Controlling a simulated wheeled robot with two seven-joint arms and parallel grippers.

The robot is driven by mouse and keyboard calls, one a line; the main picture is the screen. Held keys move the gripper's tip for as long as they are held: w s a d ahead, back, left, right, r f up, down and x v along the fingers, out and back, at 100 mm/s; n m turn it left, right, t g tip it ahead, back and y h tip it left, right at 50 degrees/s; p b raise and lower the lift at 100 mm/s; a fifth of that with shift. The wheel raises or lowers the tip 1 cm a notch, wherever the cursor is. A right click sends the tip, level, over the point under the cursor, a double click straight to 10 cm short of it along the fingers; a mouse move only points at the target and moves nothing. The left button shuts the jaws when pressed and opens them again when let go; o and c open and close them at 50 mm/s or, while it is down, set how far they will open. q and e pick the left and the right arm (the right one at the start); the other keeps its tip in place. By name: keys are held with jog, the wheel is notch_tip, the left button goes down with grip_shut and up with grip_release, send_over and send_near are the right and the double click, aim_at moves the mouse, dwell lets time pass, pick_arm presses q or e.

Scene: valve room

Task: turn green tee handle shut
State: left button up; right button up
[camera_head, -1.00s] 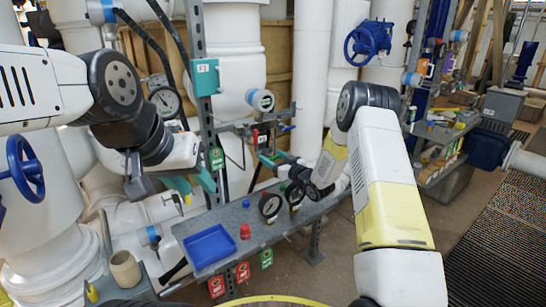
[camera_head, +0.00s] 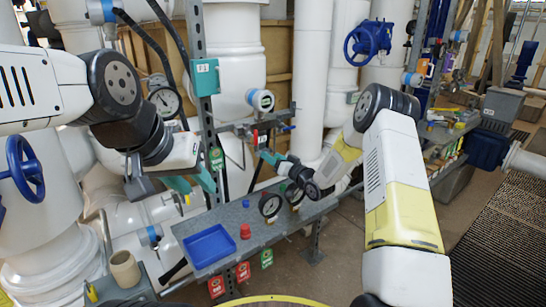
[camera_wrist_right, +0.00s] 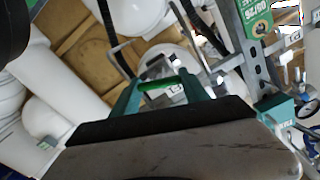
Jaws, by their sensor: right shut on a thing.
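The green tee handle (camera_wrist_right: 158,86) shows in the right wrist view as a short green bar between teal fingertips. In the head view I cannot make it out apart from the teal fingers. My right gripper (camera_head: 267,156) reaches in from the right above the grey bench, by the small valve pipework. It is shut on the green handle, and its teal fingers also show in the right wrist view (camera_wrist_right: 160,90). My left gripper (camera_head: 192,183) hangs left of the metal post, its two teal fingers apart with nothing seen between them.
The grey bench (camera_head: 262,228) holds a blue tray (camera_head: 209,246), a red knob (camera_head: 245,231) and dial gauges (camera_head: 270,205). A metal post (camera_head: 203,110) with a teal box (camera_head: 205,77) stands between my grippers. White pipes rise behind.

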jog(key=m, duration=0.6)
jog(key=shift+w+d+m, duration=0.1)
jog(key=shift+d+m, duration=0.1)
jog(key=shift+m, duration=0.1)
jog(key=m, duration=0.4)
jog(key=shift+f, duration=0.15)
jog(key=shift+m, duration=1.6)
jog(key=shift+f, duration=0.1)
jog(key=o, duration=1.4)
jog(key=v, duration=0.7)
jog(key=shift+s+d, duration=0.2)
jog(key=shift+s, duration=0.1)
